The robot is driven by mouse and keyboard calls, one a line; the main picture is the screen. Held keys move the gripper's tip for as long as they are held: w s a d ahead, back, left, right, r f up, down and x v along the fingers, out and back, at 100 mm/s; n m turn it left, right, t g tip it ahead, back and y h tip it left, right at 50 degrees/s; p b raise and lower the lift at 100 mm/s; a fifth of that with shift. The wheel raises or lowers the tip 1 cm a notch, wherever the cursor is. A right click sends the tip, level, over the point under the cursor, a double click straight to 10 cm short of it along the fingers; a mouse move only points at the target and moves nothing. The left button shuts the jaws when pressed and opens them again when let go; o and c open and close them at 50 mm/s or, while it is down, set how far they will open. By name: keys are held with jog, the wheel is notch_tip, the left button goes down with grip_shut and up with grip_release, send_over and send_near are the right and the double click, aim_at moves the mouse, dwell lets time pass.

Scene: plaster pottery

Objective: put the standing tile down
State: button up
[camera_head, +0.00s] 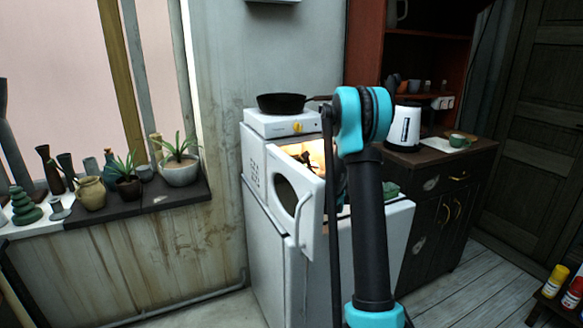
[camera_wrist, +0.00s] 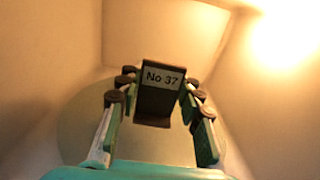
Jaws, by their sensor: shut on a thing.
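A dark tile (camera_wrist: 158,101) with a white label reading "No 37" shows in the middle of the wrist view. It stands upright, leaning a little. My gripper (camera_wrist: 158,86) is shut on it, with fingers at its left and right sides. Whether the tile's lower edge touches the surface beneath cannot be told. Around them are pale, warmly lit walls and a round pale floor plate (camera_wrist: 75,135). In the head view my arm reaches towards the lit inside of a white oven-like box (camera_head: 256,160); my arm and the open door hide most of the gripper and tile there.
The box's open door (camera_head: 311,205) with a round window stands left of my arm. A black pan (camera_head: 281,103) sits on a hotplate (camera_head: 283,124) on top. Pots line the sill at left.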

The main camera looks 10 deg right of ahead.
jog(key=shift+x, duration=0.95)
jog(key=shift+w+a+f, duration=0.1)
jog(key=shift+w+f, duration=0.05)
jog(key=shift+f, duration=0.75)
jog(key=shift+w+f, duration=0.15)
jog(key=shift+f, duration=0.7)
jog(key=shift+f, duration=0.1)
jog(key=o, duration=1.2)
jog(key=shift+o, duration=0.2)
jog(key=shift+s, duration=0.1)
jog(key=v, duration=1.1)
jog(key=shift+s, duration=0.35)
